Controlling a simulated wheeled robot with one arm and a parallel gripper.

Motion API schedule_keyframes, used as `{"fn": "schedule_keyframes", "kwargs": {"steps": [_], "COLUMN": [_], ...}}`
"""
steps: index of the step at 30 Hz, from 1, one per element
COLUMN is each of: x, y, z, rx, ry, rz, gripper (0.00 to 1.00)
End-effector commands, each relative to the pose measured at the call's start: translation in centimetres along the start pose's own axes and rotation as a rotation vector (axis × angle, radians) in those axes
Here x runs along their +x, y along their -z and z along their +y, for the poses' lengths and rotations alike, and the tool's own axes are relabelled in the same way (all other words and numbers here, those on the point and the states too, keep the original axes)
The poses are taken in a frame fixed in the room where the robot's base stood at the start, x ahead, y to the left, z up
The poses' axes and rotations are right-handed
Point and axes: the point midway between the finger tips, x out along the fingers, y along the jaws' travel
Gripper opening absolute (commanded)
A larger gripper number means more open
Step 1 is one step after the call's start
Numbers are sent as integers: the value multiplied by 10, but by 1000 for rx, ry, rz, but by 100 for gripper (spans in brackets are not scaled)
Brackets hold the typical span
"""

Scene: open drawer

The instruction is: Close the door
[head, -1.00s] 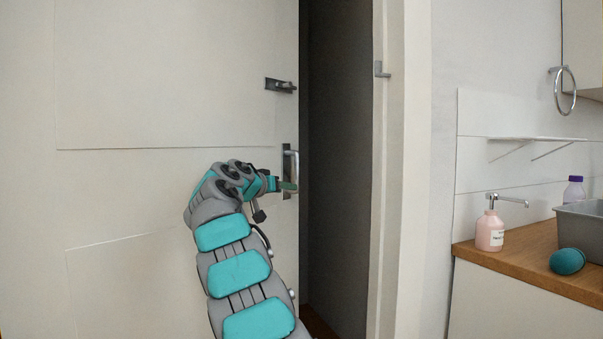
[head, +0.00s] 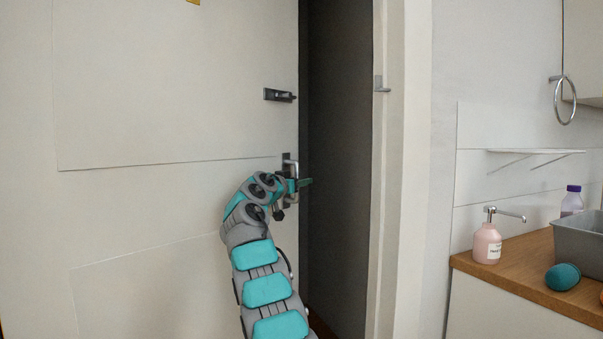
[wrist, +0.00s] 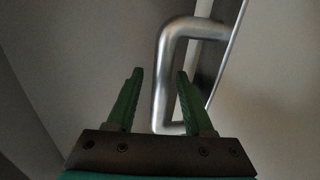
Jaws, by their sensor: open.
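The white door (head: 150,110) stands ajar, with a dark gap between its right edge and the frame. Its metal handle (head: 290,164) is on a plate near that edge. In the wrist view the silver bar handle (wrist: 165,75) reaches down between and beyond the green fingers. My gripper (head: 305,183) is at the handle in the head view and partly hides its lower part. In the wrist view my gripper (wrist: 155,85) is open, its right finger close to the bar. I cannot tell whether they touch.
A latch (head: 279,95) sits on the door above the handle. A catch (head: 380,84) is on the door frame (head: 388,200). At right, a wooden counter (head: 500,278) holds a soap bottle (head: 487,243), a grey bin (head: 580,240) and a teal ball (head: 562,277).

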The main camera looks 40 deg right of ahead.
Motion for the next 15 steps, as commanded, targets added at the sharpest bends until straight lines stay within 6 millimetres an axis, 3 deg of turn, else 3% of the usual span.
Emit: {"fn": "schedule_keyframes", "kwargs": {"steps": [6, 13, 15], "x": [16, 17, 17], "y": [2, 0, 0], "z": [-1, -1, -1], "rx": [-2, -1, -1], "ry": [2, 2, 2], "rz": [0, 2, 1], "gripper": [52, 52, 46]}}
